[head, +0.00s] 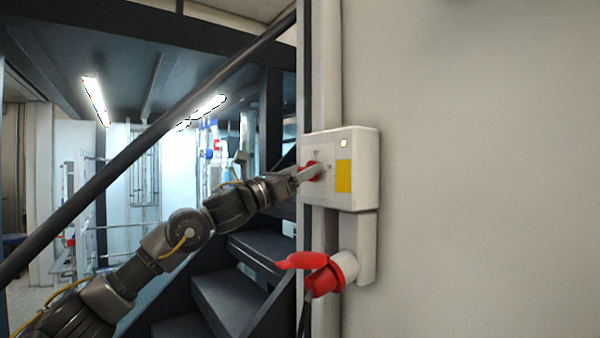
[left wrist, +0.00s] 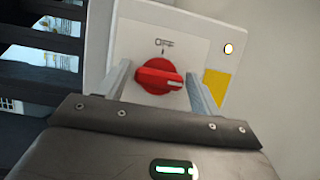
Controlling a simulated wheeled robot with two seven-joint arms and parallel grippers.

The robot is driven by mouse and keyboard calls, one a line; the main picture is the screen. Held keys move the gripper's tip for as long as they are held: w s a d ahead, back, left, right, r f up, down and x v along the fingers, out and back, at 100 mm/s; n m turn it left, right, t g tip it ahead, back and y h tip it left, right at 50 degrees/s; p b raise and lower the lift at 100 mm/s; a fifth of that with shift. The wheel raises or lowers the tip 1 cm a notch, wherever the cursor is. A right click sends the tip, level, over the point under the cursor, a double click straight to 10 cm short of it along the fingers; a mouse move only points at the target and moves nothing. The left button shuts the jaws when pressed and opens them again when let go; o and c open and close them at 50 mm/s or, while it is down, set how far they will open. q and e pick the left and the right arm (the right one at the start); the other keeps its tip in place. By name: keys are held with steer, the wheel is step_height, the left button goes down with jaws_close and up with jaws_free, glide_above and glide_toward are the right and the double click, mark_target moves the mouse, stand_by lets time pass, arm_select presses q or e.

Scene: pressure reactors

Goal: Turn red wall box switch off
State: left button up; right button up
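The white wall box (head: 352,144) is fixed to the wall edge right of centre in the head view. Its red rotary switch (head: 312,170) is partly hidden behind my left gripper (head: 304,174). In the left wrist view the round red switch (left wrist: 158,77) shows clearly, its white mark pointing right, away from the OFF label above it. The two fingers of my left gripper (left wrist: 160,90) stand apart, one on each side of the switch. I cannot tell whether they touch it. My right gripper is not in view.
A red plug with a flap (head: 318,275) sits in a socket below the box. A yellow label (head: 343,176) and a small lit lamp (head: 344,143) are on the box. Dark stairs (head: 232,292) and a sloping handrail (head: 150,140) lie to the left; plain wall (head: 480,170) lies right.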

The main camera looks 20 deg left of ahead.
arm_select(q)
steer(key=c, duration=0.7)
steer(key=shift+o, duration=0.2)
steer(key=shift+y, duration=0.3)
